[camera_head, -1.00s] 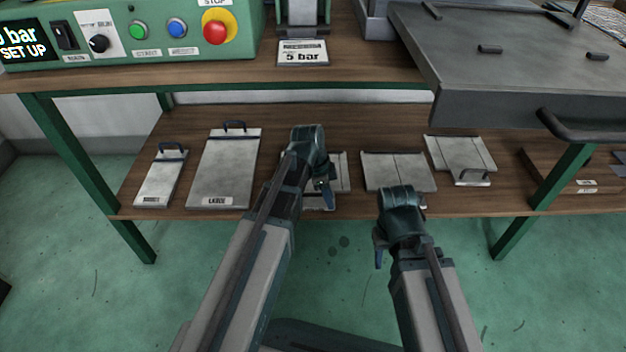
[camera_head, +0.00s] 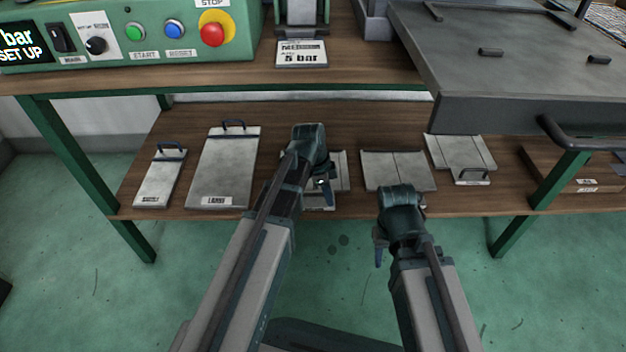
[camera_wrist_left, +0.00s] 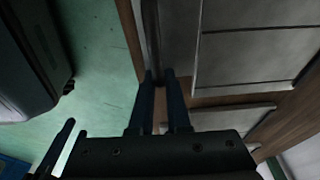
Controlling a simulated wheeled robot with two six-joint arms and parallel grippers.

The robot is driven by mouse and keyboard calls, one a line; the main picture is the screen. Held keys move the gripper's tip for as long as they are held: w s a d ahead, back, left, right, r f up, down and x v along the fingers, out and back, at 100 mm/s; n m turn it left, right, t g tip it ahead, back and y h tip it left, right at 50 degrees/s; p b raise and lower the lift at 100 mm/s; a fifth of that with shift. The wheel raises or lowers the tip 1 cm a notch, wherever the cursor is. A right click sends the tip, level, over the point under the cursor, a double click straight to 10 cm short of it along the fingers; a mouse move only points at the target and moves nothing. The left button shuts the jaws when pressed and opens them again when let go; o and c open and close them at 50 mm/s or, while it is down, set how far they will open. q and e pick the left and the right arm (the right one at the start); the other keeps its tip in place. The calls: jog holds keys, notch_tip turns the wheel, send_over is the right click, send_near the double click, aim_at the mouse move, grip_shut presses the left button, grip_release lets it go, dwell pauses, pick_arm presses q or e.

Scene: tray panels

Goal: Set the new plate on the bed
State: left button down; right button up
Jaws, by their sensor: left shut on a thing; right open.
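Several grey metal plates lie on the lower wooden shelf. My left gripper (camera_head: 325,194) is over the front edge of the middle plate (camera_head: 342,170), which my arm partly covers. In the left wrist view my left gripper (camera_wrist_left: 157,76) has its fingers close together at a thin dark edge or handle by a grey plate (camera_wrist_left: 260,58); the exact contact is hard to see. My right gripper (camera_head: 379,250) is open, in front of the shelf and below the right-hand plate (camera_head: 398,172). A dark grey slab with small black blocks (camera_head: 520,72), apparently the bed, is at upper right.
A narrow plate (camera_head: 160,180) and a large plate (camera_head: 226,170) lie at left on the shelf. Another handled plate (camera_head: 455,150) lies at right, near a brown box (camera_head: 565,178). The upper tabletop (camera_head: 345,70) overhangs the shelf; green legs (camera_head: 90,180) flank it.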

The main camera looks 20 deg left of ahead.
pick_arm(q)
jog(key=shift+p+v, duration=1.15)
jog(key=shift+v, duration=0.05)
jog(key=shift+d, duration=0.1)
